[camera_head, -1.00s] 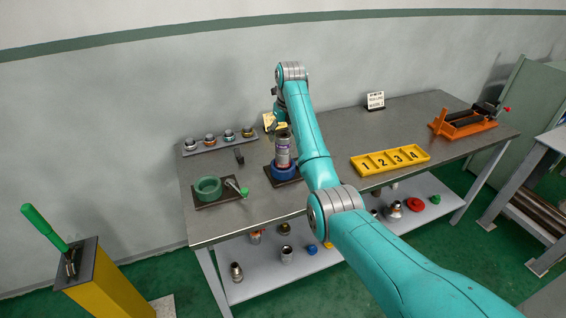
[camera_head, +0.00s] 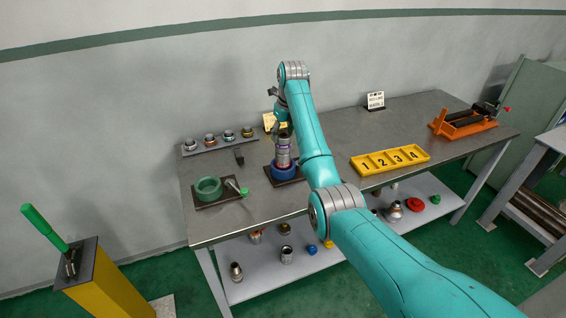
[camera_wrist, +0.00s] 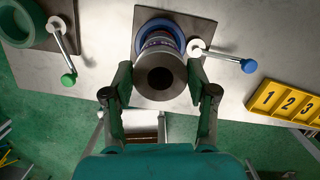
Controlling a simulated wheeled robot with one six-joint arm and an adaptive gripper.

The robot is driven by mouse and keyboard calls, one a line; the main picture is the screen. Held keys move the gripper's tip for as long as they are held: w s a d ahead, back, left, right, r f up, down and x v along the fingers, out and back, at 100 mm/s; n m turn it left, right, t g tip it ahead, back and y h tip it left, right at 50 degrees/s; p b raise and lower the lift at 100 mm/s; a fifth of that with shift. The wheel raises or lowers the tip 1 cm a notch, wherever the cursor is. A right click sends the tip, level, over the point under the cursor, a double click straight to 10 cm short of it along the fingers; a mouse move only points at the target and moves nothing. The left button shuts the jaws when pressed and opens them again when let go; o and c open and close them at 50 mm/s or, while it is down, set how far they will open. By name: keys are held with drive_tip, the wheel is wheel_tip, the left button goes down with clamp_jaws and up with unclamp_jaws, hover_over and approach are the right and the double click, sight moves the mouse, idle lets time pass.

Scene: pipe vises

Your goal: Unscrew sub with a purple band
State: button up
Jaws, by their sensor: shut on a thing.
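The vise's blue-knobbed handle (camera_wrist: 225,56) sticks out to the right.
A green vise (camera_head: 208,188) with a green-knobbed handle sits left. A rack of several subs (camera_head: 220,139) stands behind. A yellow numbered tray (camera_head: 390,160) and an orange vise (camera_head: 463,122) lie right. Loose parts rest on the lower shelf (camera_head: 285,275).

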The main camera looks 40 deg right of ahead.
drive_tip(key=n, duration=0.3)
drive_tip(key=shift+n+y, duration=0.3)
drive_tip(key=shift+y, duration=0.1)
drive_tip(key=o, duration=0.5)
drive_tip(key=c, duration=0.5)
drive_tip(key=shift+r, duration=0.8)
drive_tip(key=shift+r, duration=1.8)
